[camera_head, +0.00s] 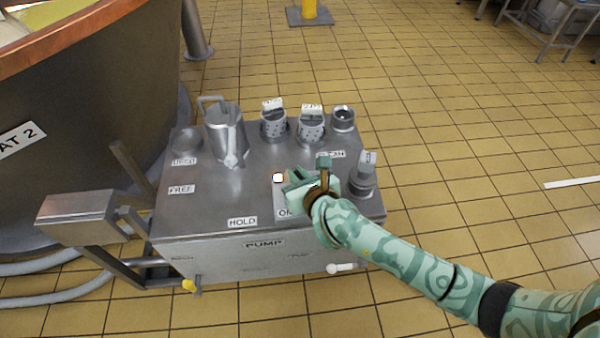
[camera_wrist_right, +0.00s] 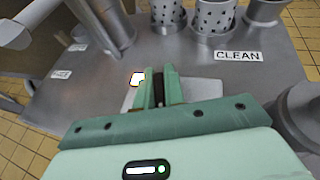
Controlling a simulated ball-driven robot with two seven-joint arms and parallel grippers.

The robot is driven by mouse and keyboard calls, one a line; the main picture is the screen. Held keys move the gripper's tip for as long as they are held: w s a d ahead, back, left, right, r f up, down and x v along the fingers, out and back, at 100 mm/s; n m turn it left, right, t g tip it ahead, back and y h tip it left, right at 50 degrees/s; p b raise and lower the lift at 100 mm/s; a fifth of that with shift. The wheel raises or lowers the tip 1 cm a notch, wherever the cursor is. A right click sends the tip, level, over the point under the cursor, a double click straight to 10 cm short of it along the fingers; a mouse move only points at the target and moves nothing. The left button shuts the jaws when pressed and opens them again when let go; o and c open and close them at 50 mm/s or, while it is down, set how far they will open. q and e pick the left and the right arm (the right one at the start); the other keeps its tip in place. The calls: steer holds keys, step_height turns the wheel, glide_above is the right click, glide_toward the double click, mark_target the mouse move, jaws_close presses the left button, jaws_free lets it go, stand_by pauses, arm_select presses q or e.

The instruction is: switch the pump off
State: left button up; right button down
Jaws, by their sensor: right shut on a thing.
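The pump bench (camera_head: 200,215) is a grey metal table with a PUMP label (camera_head: 264,244) on its front edge. A light grey switch plate (camera_head: 281,200) lies on its top, with a partly covered label starting "O". A bright white lamp (camera_head: 278,178) glows on the plate; it also shows in the right wrist view (camera_wrist_right: 137,78). My right gripper (camera_head: 297,180) is over the plate, just right of the lamp. In the right wrist view its fingers (camera_wrist_right: 159,88) are shut on a dark upright piece, seemingly the pump switch (camera_wrist_right: 158,86). The switch's position is hidden. My left gripper is not in view.
A metal jug (camera_head: 225,135) and several perforated cups and fittings (camera_head: 311,128) stand along the back of the bench. Another fitting (camera_head: 363,178) stands close right of my gripper. A copper-rimmed vat (camera_head: 90,110) stands left. Tiled floor (camera_head: 480,130) is open to the right.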

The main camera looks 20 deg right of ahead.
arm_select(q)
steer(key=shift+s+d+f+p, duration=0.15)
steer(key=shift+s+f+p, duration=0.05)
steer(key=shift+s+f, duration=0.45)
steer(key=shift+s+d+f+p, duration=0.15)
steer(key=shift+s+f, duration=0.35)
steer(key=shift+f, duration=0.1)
arm_select(e)
steer(key=shift+a+n+g+y, duration=0.2)
steer(key=shift+n+g+y, duration=0.1)
steer(key=shift+n+y, duration=1.1)
steer(key=c, duration=1.5)
jaws_free()
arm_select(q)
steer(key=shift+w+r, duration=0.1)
arm_select(e)
steer(key=shift+s, duration=0.15)
